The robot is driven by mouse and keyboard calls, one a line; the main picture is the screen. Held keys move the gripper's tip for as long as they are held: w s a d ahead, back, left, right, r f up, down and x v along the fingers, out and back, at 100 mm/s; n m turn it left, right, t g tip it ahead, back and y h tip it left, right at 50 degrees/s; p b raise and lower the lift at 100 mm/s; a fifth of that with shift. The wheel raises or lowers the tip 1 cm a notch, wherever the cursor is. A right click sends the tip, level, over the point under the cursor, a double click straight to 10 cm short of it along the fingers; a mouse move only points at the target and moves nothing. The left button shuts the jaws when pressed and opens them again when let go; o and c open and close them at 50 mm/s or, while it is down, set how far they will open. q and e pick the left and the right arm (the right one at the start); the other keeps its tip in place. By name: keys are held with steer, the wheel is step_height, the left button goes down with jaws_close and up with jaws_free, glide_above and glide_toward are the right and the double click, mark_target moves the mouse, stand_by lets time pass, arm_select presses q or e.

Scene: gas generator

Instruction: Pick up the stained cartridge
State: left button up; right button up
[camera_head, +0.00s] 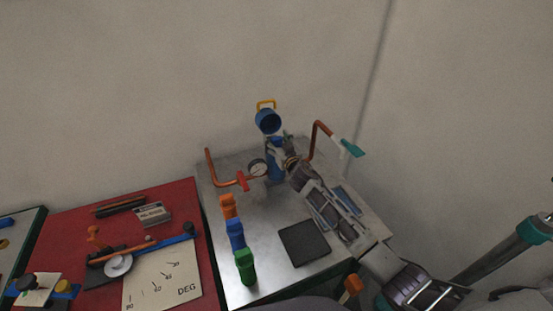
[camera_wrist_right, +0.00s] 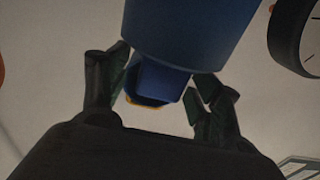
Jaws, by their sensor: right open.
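A blue cylindrical vessel (camera_head: 275,170) stands on the metal table, with a round blue part (camera_head: 268,121) and a yellow handle (camera_head: 266,104) above it. I cannot make out a stained cartridge for certain in either view. My right gripper (camera_head: 286,156) is at the vessel's right side, partly covering it. In the right wrist view its open fingers (camera_wrist_right: 160,88) are on either side of a narrow blue piece (camera_wrist_right: 163,80) below a wider blue cylinder (camera_wrist_right: 190,30). I cannot tell whether they touch it. My left gripper is not in view.
A gauge (camera_head: 257,168) and copper pipes with a red handle (camera_head: 242,181) and a teal handle (camera_head: 352,148) flank the vessel. Orange, blue and green pieces (camera_head: 236,235) line the table's left. A dark square pad (camera_head: 304,243) lies in front.

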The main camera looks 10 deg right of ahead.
jaws_close()
stand_by(0.5)
steer(key=shift+r, duration=0.2)
step_height(320, 180, up, 18)
steer(key=shift+f, duration=0.15)
stand_by(0.6)
stand_by(0.4)
